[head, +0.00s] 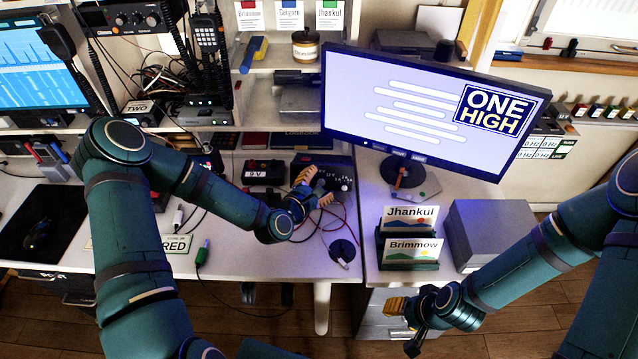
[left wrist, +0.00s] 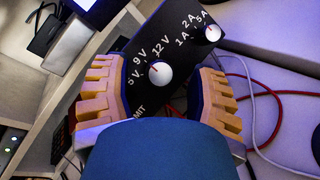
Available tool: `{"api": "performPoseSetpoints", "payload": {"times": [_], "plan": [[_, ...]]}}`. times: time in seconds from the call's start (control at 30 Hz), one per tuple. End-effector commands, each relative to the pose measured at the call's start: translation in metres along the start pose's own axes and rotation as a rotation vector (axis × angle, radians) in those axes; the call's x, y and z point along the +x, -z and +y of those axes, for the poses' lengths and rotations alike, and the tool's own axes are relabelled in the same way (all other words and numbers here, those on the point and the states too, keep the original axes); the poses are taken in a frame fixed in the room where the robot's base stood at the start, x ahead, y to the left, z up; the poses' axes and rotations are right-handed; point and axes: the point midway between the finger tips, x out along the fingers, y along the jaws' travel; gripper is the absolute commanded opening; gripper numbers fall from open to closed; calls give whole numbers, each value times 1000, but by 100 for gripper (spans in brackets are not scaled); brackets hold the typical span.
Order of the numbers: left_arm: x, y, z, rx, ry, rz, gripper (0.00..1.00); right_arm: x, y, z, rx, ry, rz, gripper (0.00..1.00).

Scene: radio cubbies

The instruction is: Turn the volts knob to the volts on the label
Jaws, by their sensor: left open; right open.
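The volts knob (left wrist: 160,74) is a round white knob with a small red mark, on a black supply box (left wrist: 178,25) marked 5 V, 9 V and 12 V. Its red mark faces the upper left, but I cannot tell exactly which value it meets. The box also shows in the head view (head: 342,172), partly behind my left gripper (head: 317,186). That gripper is open, its two ridged fingers on either side of the volts knob in the left wrist view, with gaps visible. A white label (head: 254,174) reads 9 V. My right gripper (head: 402,326) is open and empty.
A second white knob (left wrist: 212,33), marked 1 A, 2 A and 5 A, sits on the same box. Red and white cables (left wrist: 270,93) run beside it. A monitor (head: 420,110) and a card holder (head: 408,250) stand to the right. Bare desk (head: 270,260) lies in front.

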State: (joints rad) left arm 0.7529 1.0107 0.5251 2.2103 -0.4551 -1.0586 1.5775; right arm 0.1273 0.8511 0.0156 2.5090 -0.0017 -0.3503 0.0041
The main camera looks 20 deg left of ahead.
Motion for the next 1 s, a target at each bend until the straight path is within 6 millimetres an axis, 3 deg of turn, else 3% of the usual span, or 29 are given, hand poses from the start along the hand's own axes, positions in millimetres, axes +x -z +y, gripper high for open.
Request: {"api": "performPoseSetpoints", "payload": {"times": [0.17,0.6,0.8,1.0], "plan": [[-18,0,0,1,0,1,58,0,0,0,0,0,0,47],[-101,1,1,1,-1,2,58,0,0,0,0,0,0,47],[-117,0,0,1,0,0,58,0,0,0,0,0,0,47],[-119,0,0,1,-1,0,58,0,0,0,0,0,0,47]]}}
